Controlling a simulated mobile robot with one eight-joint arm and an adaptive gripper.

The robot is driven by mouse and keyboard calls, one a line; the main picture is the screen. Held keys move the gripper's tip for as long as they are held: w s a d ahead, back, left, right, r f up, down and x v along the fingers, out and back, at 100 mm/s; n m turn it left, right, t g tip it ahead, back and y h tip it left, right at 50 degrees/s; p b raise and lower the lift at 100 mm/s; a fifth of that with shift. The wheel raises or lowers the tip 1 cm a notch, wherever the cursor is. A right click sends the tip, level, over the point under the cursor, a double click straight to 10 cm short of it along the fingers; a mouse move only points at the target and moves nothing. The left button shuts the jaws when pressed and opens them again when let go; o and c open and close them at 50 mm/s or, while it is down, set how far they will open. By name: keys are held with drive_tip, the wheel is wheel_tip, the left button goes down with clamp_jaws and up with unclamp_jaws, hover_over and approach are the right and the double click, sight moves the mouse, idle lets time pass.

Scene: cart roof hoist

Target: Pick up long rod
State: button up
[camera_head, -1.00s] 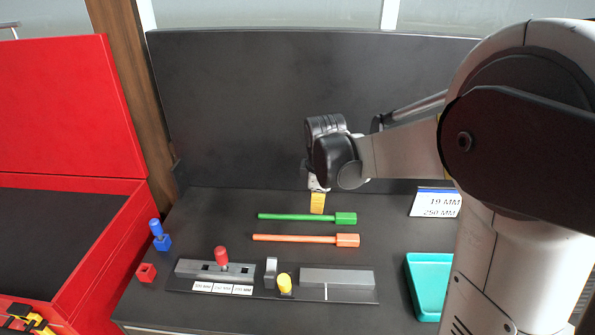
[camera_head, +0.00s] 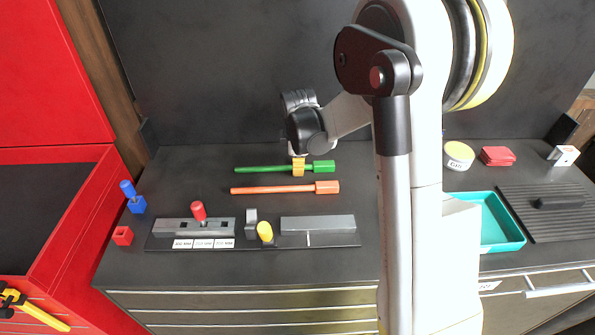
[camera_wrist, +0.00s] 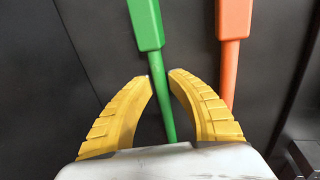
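A green rod (camera_head: 262,169) with a thick block handle at its right end lies on the dark bench top. An orange rod (camera_head: 270,189) of like shape lies parallel, nearer the front; in this view it looks slightly longer. My gripper (camera_head: 299,168) is down at the green rod, near its handle. In the wrist view, my yellow fingers (camera_wrist: 161,78) are open, one on each side of the green rod's shaft (camera_wrist: 160,88), with little gap. The orange rod (camera_wrist: 229,72) is to the right, outside the fingers. I cannot tell whether the fingers touch the green rod.
In front stands a grey fixture (camera_head: 318,223) with a red peg (camera_head: 198,211) and a yellow knob (camera_head: 265,231). A teal tray (camera_head: 515,240) is right. A dark panel (camera_head: 230,70) rises behind.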

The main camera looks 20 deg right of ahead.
drive_tip(key=shift+f, duration=0.3)
drive_tip(key=shift+r, duration=0.1)
drive_tip(key=shift+c, duration=0.4)
clamp_jaws()
